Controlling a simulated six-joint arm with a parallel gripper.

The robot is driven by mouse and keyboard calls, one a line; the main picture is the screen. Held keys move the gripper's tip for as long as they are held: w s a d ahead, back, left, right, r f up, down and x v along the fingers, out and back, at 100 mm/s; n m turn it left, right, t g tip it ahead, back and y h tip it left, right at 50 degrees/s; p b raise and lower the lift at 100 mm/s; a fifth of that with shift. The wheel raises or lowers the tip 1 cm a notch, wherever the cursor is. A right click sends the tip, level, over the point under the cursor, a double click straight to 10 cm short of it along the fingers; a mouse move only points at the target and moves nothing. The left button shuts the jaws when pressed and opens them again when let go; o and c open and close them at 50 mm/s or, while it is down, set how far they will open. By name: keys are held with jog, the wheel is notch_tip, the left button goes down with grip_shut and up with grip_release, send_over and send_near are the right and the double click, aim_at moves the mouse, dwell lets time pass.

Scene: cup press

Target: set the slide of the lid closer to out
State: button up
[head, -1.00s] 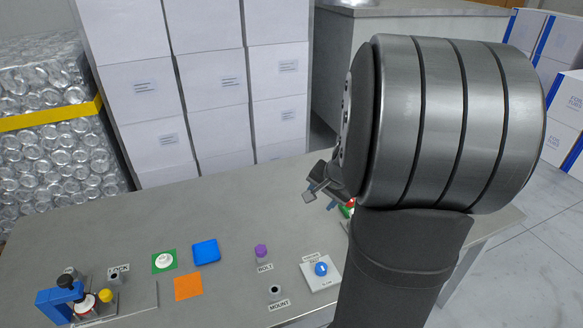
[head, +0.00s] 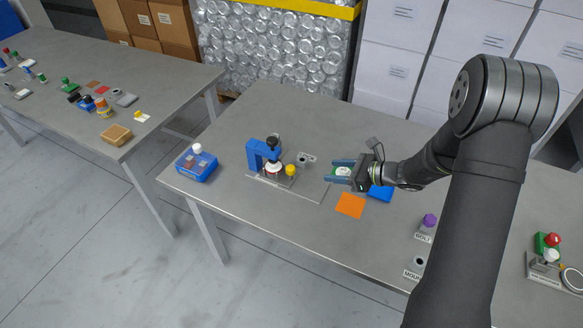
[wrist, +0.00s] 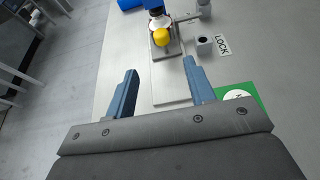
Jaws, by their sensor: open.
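The lid closer is a blue press (head: 254,155) with a black knob on top, standing on a grey base plate at the table's left part. A red and white part sits under its head. A yellow knob (head: 290,169) is at its right front; it also shows in the wrist view (wrist: 161,38). My gripper (head: 329,171) is open and empty, right of the yellow knob, with its fingers pointing left toward it. In the wrist view its two blue fingers (wrist: 160,72) are apart, with the knob beyond them. The press is partly cut off at the top there.
A post marked LOCK (wrist: 205,46) stands right of the yellow knob. A green square with a white disc (wrist: 240,96) lies by the right finger. An orange square (head: 350,205), a blue block (head: 380,193) and a blue container (head: 197,164) are on the table.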

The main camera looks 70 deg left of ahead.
aim_at(293, 168)
jog(key=x, duration=1.6)
jog(key=shift+s+a+f, duration=0.1)
jog(key=shift+f, duration=0.1)
jog(key=shift+c, duration=0.2)
grip_shut()
